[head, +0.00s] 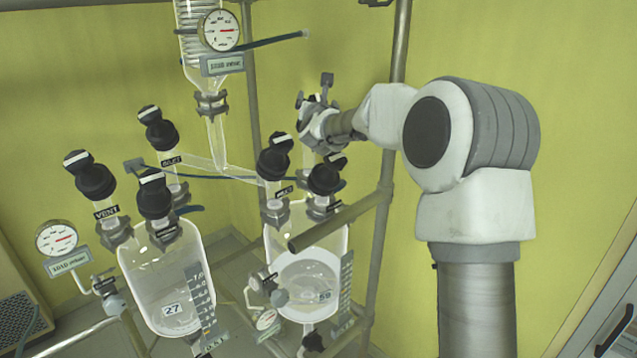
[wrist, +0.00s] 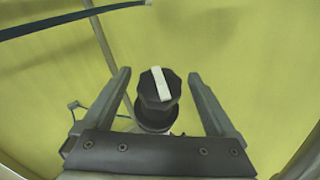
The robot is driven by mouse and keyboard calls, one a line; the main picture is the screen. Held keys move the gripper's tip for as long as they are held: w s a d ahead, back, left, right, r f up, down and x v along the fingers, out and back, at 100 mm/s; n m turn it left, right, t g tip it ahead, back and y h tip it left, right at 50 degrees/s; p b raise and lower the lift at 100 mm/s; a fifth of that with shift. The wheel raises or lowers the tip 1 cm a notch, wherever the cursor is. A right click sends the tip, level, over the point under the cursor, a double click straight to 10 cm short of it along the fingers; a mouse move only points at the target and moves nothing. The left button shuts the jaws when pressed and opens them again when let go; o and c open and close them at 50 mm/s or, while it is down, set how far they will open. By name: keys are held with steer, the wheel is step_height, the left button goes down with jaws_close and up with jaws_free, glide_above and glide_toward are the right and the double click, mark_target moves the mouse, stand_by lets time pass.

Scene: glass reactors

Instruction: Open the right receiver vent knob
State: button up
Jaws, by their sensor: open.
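The right receiver (head: 338,240) is a clear glass vessel showing "59". Black knobs with white bars stand on its top: one at the left (head: 275,155) and one at the front right (head: 327,175). Their labels are too small or covered to read surely. My gripper (head: 316,110) is above and behind these knobs, with its fingers small in the head view. In the wrist view my gripper (wrist: 159,74) is open, and a black knob with a white bar (wrist: 157,88) sits between its fingers, apart from both. I cannot tell which knob this is in the head view.
The left receiver (head: 165,285), showing "27", has similar knobs, one labelled VENT (head: 95,180). A metal frame post (head: 385,230) and a crossbar (head: 340,220) stand close to the arm. Gauges (head: 221,30) and a thin dark hose (wrist: 70,20) are nearby.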

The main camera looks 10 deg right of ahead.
steer(key=shift+s+a+f+b, duration=0.1)
steer(key=shift+s+f+b, duration=0.05)
steer(key=shift+s+b, duration=0.35)
steer(key=shift+s+a+f+b, duration=0.1)
steer(key=shift+s+b, duration=0.3)
steer(key=shift+s, duration=0.05)
steer(key=s+a+r+n+t+b, duration=0.1)
steer(key=s+n+b, duration=0.3)
steer(key=s+b, duration=0.45)
steer(key=s+a+r+n+b, duration=0.15)
steer(key=s+n+b, duration=0.3)
steer(key=s, duration=0.75)
steer(key=s+a+f+n+g+y+b, duration=0.2)
steer(key=s+f+n+g+y, duration=0.1)
steer(key=s+f+n, duration=0.5)
steer(key=shift+s+a+f+n+g+y, duration=0.4)
steer(key=shift+f+n, duration=1.15)
steer(key=shift+n, duration=1.7)
steer(key=shift+w+d, duration=0.2)
steer(key=shift+d, duration=0.05)
